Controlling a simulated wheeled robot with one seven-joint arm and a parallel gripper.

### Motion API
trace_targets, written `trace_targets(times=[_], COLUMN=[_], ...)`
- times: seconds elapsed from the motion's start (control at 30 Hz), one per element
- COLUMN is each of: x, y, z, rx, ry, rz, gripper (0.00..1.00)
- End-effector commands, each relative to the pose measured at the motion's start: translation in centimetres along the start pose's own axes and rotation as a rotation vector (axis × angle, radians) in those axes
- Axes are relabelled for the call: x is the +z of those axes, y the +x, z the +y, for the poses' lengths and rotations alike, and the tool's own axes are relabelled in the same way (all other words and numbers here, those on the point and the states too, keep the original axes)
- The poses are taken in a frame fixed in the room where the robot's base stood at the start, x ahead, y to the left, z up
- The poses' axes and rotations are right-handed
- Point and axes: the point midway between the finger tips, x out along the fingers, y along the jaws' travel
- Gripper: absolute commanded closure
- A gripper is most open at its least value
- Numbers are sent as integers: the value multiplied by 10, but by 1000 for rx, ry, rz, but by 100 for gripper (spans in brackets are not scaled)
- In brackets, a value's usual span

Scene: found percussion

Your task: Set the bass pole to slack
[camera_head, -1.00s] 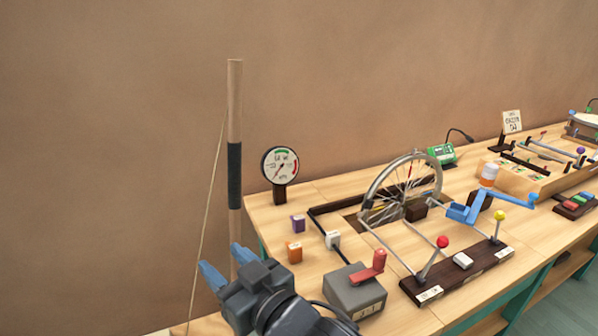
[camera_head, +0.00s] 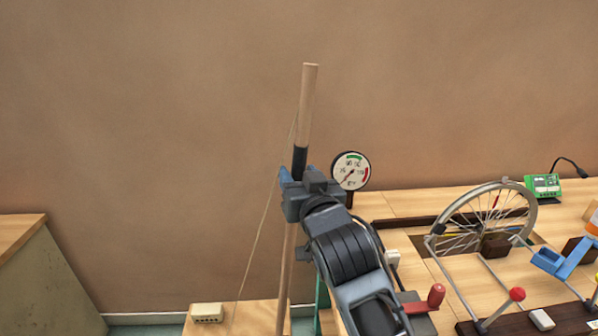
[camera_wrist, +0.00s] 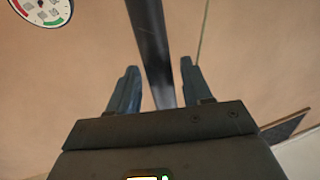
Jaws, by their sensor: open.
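The bass pole (camera_head: 309,95) stands nearly upright in front of the brown wall, with a black grip band (camera_head: 300,158) around its middle. A thin string (camera_head: 262,225) slants from it down to the left. My gripper (camera_head: 297,174) is open at the lower part of the black band. In the wrist view the dark band (camera_wrist: 150,40) runs between the two spread blue fingers of my gripper (camera_wrist: 162,85), with gaps beside it. The round dial gauge (camera_head: 350,171) shows its needle toward the lower left; it is partly cut off in the wrist view (camera_wrist: 42,10).
A workbench (camera_head: 405,204) on the right holds a spoked wheel (camera_head: 497,210), a red-handled crank (camera_head: 436,295), a red-knobbed lever (camera_head: 516,294) and a green box (camera_head: 543,186). A small cream box (camera_head: 207,312) sits on the low wooden base. A cabinet (camera_head: 40,285) stands at left.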

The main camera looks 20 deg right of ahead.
Motion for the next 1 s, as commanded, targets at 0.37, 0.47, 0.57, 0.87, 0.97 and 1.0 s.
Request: trace_targets(times=[0.37, 0.47, 0.57, 0.87, 0.97, 1.0], x=[0, 0, 0, 0, 0, 0], y=[8, 8, 8, 8, 8, 8], z=[0, 0, 0, 0, 0, 0], rx=[0, -1, -1, -1, -1, -1], ry=[1, 1, 1, 1, 1, 1], rz=[0, 0, 0, 0, 0, 0], gripper=[51, 58, 68, 97, 100, 100])
